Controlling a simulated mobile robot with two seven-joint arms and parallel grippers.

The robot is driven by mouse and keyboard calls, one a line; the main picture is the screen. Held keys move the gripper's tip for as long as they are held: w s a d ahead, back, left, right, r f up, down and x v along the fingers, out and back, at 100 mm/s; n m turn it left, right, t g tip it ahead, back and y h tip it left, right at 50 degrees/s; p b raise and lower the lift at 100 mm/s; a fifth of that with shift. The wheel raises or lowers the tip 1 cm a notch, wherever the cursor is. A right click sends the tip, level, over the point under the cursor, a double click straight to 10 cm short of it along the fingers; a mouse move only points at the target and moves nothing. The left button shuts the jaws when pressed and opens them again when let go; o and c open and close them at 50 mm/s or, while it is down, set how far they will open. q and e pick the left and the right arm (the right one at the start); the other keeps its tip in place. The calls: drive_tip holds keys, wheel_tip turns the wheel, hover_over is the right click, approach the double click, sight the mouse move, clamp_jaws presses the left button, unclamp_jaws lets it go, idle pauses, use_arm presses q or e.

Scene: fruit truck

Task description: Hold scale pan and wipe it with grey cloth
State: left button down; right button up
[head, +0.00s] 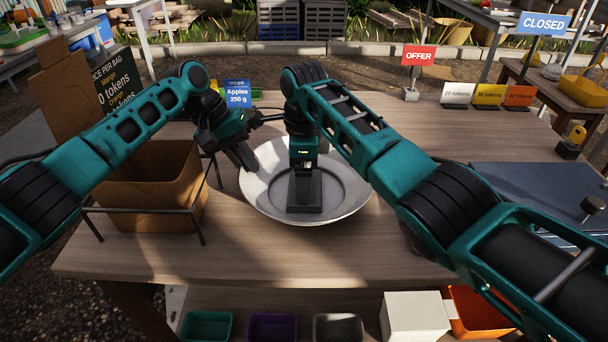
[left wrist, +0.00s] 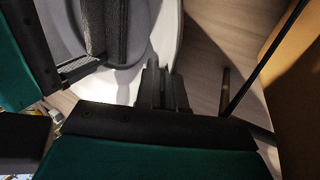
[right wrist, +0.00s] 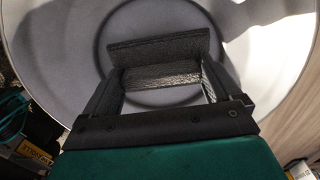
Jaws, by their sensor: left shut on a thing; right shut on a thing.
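The scale pan (head: 345,190), a round pale metal dish, rests on the wooden table. My left gripper (head: 248,160) is shut on its left rim; in the left wrist view the fingers (left wrist: 162,88) meet the pan's edge (left wrist: 165,35). My right gripper (head: 305,200) points down over the middle of the pan. In the right wrist view its fingers (right wrist: 160,65) are shut on a small grey textured piece, the grey cloth (right wrist: 162,76).
A cardboard box (head: 150,205) in a dark wire frame stands left of the pan. A blue apples sign (head: 237,93) stands behind it. Token cards (head: 490,95) and a red offer sign (head: 418,56) are at the back right. A dark blue panel (head: 530,190) lies right. The front table strip is clear.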

use_arm(q)
drive_tip(key=shift+s+f, duration=0.1)
drive_tip(key=shift+f, duration=0.05)
use_arm(e)
drive_tip(key=shift+d+f, duration=0.15)
drive_tip(key=shift+f, duration=0.1)
use_arm(q)
drive_tip(key=shift+a, duration=0.1)
use_arm(e)
drive_tip(key=shift+s, duration=0.95)
drive_tip(key=shift+r, duration=0.1)
drive_tip(key=shift+w, duration=0.95)
drive_tip(key=shift+s, duration=0.1)
drive_tip(key=shift+s, duration=0.3)
drive_tip(key=shift+r, duration=0.2)
